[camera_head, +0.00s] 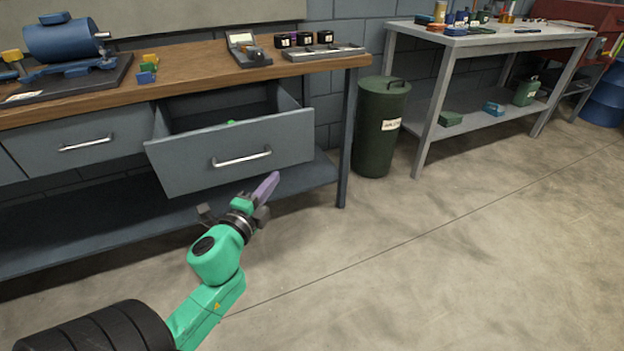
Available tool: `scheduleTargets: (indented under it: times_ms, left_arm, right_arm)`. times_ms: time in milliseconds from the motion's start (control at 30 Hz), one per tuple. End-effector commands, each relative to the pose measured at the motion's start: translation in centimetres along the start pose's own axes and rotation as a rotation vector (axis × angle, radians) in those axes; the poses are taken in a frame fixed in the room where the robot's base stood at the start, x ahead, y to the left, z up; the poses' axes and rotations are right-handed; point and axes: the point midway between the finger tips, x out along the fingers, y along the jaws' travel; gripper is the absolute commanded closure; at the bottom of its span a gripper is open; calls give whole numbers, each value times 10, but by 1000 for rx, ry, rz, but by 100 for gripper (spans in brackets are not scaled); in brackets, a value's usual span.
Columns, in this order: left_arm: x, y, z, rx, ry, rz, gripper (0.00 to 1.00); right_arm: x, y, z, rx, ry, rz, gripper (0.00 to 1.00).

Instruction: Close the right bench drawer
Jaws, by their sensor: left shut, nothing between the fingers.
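The right bench drawer (190,167) is pulled out from under the wooden bench top, its grey front panel facing me with a silver handle (242,159). Its inside is partly visible and mostly dark, with a small green item (231,122) behind the front. My left gripper (270,184) is in front of and below the drawer front, with a purple finger pointing up and right. It is shut and empty; whether it touches the drawer front I cannot tell. My right gripper is out of view.
The left drawer (85,145) is shut. The bench top (190,68) holds a blue motor (65,40) and small parts. A dark green bin (381,128) stands right of the bench, before a grey table (480,39). The floor (440,270) in front is clear.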

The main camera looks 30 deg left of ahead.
Motion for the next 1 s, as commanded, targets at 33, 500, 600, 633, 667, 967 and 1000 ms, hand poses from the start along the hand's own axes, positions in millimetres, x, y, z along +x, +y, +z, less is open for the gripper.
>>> scheduleTargets:
  times_ms: [33,500,600,633,667,967,1000]
  left_arm:
    - [2,-4,-1,7,2,-9,100]
    - [92,-6,-1,2,1,-8,100]
    - [109,-5,8,4,-1,-6,100]
    - [112,-5,12,3,0,-5,100]
    - [116,-5,15,2,-1,-6,100]
    - [128,-5,28,-1,1,-4,100]
    - [128,-5,28,-1,1,-4,100]
  right_arm:
    - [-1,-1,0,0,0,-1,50]
    - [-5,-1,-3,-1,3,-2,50]
    - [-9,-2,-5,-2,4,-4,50]
    - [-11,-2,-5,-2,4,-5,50]
    - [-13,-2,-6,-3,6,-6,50]
    - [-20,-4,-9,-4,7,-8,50]
    - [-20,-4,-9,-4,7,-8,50]
